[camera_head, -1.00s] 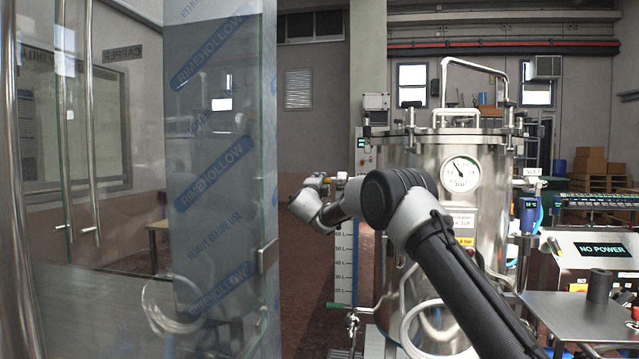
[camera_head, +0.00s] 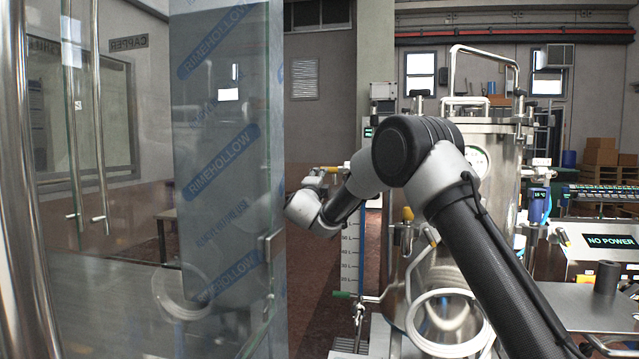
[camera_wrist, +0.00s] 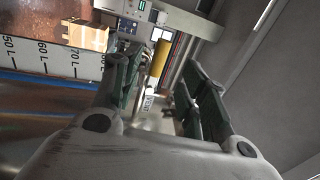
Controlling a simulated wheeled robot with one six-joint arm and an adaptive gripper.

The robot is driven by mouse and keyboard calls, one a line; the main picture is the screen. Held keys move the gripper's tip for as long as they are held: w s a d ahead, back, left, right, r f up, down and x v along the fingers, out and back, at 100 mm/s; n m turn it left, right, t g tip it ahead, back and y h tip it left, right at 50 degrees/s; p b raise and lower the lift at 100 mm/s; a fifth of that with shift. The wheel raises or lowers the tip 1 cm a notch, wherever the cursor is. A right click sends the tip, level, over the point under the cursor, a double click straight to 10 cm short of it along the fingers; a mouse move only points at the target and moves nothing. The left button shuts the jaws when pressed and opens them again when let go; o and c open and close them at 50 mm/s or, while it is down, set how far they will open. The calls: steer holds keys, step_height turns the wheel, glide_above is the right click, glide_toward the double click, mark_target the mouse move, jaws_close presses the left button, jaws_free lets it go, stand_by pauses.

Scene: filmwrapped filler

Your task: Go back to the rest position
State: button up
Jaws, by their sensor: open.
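My gripper (camera_wrist: 158,88) shows in the wrist view with its two dark green fingers apart. No object shows held between them. A yellow cylinder (camera_wrist: 160,58) appears beyond the gap between the fingers. In the head view my arm reaches up from the lower right, bends at a raised elbow and runs down to the left to the wrist. The fingers cannot be made out clearly there. The wrist is close to the right edge of the glass door (camera_head: 220,150) in the picture; I cannot tell the gap in depth.
A steel tank (camera_head: 488,165) stands behind my arm, with a coiled hose (camera_head: 440,322) at its front. A level scale (camera_head: 348,255) stands left of it and also shows in the wrist view (camera_wrist: 60,58). A "NO POWER" panel (camera_head: 608,241) is at right. Boxes (camera_head: 600,152) stand far back.

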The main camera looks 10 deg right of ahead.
steer(key=shift+s+a+f, duration=0.1)
steer(key=shift+s+a, duration=0.05)
steer(key=shift+s, duration=0.35)
steer(key=s+d+r+m+g+h, duration=0.3)
steer(key=s+d+r+m+g, duration=0.15)
steer(key=s+d+m, duration=0.75)
steer(key=s+d+r+m+g+h, duration=0.25)
steer(key=s+d+m+g, duration=0.35)
steer(key=d+m, duration=0.65)
steer(key=s+d+f+m+g+y, duration=0.25)
steer(key=s+d+m, duration=0.4)
steer(key=s, duration=0.65)
steer(key=s+d+f+m+g+y, duration=0.1)
steer(key=s+f+m, duration=0.25)
steer(key=s, duration=0.35)
steer(key=s+d+f+m+g+y, duration=0.1)
steer(key=s+d+f+m+y, duration=0.1)
steer(key=s+f+m, duration=0.3)
steer(key=s+a+f+m+y, duration=0.3)
steer(key=s+a+f+m, duration=0.1)
steer(key=s, duration=0.4)
steer(key=s+a+f+m+y, duration=0.3)
steer(key=s+a+f+m, duration=0.1)
steer(key=s+m, duration=0.3)
steer(key=shift+s+f, duration=0.2)
steer(key=shift+s, duration=0.95)
